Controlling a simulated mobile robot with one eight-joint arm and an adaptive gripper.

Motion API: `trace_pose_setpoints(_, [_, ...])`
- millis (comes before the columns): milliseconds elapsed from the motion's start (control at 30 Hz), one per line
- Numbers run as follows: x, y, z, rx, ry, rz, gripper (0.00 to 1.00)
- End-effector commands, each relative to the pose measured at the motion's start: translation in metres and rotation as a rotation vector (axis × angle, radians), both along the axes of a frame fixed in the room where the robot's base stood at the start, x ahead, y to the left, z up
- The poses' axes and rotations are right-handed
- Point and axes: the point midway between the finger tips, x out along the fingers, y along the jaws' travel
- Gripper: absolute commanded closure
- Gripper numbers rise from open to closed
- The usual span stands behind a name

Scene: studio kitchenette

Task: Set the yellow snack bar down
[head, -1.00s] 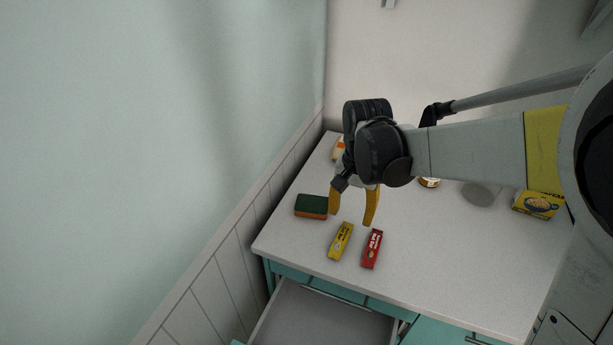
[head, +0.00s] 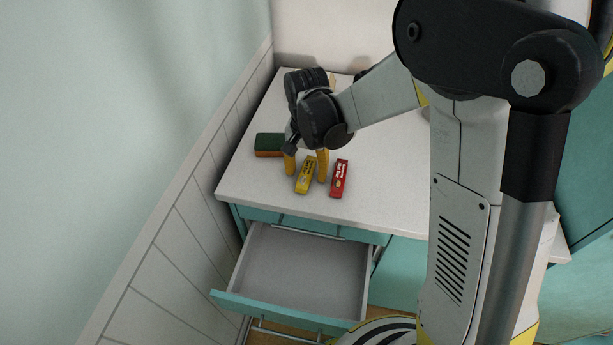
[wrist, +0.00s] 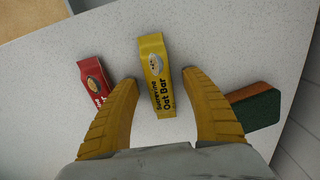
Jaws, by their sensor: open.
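The yellow snack bar (head: 305,175) lies on the light speckled counter, near its front edge. My gripper (head: 306,172) is open, with its yellow fingers one on each side of the bar. In the wrist view the yellow bar (wrist: 156,76) lies between the two fingertips (wrist: 163,80), with a gap visible on both sides. The bar's near end reaches in between the fingers, and its far end sticks out beyond them.
A red bar (head: 340,179) lies just right of the yellow one. A green and orange sponge (head: 269,145) sits to the left, near the panelled wall. An open, empty-looking drawer (head: 300,267) juts out below the counter (head: 258,198). The counter's front strip is clear.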

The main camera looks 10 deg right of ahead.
Motion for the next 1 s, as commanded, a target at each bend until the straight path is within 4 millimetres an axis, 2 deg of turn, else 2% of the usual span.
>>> trace_pose_setpoints(167, [0.000, 0.000, 0.001, 0.000, 0.000, 0.000, 0.45])
trace_pose_setpoints(300, [0.000, 0.000, 0.001, 0.000, 0.000, 0.000, 0.86])
trace_pose_setpoints(333, [0.000, 0.000, 0.001, 0.000, 0.000, 0.000, 0.95])
trace_pose_setpoints(367, [0.000, 0.000, 0.001, 0.000, 0.000, 0.000, 1.00])
trace_pose_setpoints(767, [0.000, 0.000, 0.002, 0.000, 0.000, 0.000, 1.00])
trace_pose_setpoints(867, [0.000, 0.000, 0.008, 0.000, 0.000, 0.000, 1.00])
trace_pose_setpoints(1000, [-0.001, 0.000, 0.026, 0.001, 0.000, 0.000, 1.00])
